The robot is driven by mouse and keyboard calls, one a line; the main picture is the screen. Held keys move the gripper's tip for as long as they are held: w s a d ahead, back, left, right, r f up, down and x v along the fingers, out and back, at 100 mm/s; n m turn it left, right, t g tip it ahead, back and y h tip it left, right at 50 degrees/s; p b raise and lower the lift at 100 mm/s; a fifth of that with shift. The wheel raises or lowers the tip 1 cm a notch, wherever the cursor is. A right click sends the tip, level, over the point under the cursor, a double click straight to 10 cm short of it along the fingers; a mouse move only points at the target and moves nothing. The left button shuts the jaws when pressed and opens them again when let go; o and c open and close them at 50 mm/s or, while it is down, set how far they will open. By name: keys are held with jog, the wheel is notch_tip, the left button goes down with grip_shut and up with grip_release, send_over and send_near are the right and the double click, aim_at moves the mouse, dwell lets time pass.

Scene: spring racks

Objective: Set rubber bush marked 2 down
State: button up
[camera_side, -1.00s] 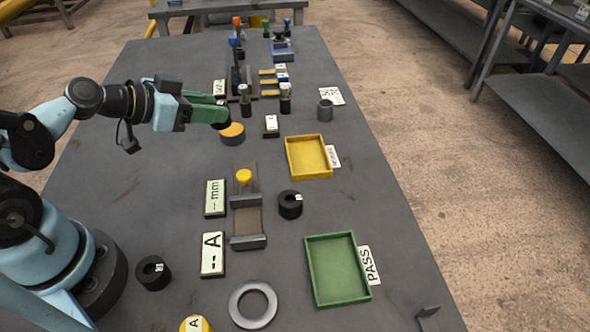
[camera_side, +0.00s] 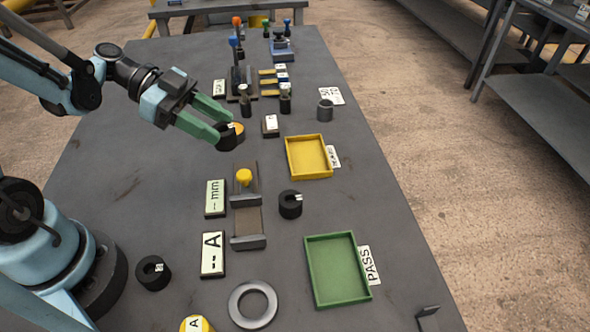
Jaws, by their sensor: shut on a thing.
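My gripper (camera_side: 217,127) has green fingers and is shut on a black rubber bush (camera_side: 226,140) above the upper left part of the table. I cannot read the mark on its small white label, so I cannot confirm that it is the one marked 2. The held bush partly hides a yellow-topped round piece (camera_side: 239,128) behind it. Whether the bush touches that piece or the table is not clear. A second black bush (camera_side: 290,207) stands right of the slotted fixture (camera_side: 248,222). A third black bush (camera_side: 152,276) stands at the lower left near my base.
A yellow tray (camera_side: 289,160) and a green tray (camera_side: 312,279) labelled PASS (camera_side: 369,265) lie on the right. A grey ring (camera_side: 234,306) lies in front. Display blocks (camera_side: 212,254) stand left of the fixture. Small posts and racks (camera_side: 270,84) crowd the back.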

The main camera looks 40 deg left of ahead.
send_over(205, 152)
notch_tip(205, 152, down, 7)
jog(key=shift+r, duration=0.15)
jog(key=shift+f, duration=2)
jog(key=shift+f, duration=0.1)
jog(key=o, duration=0.9)
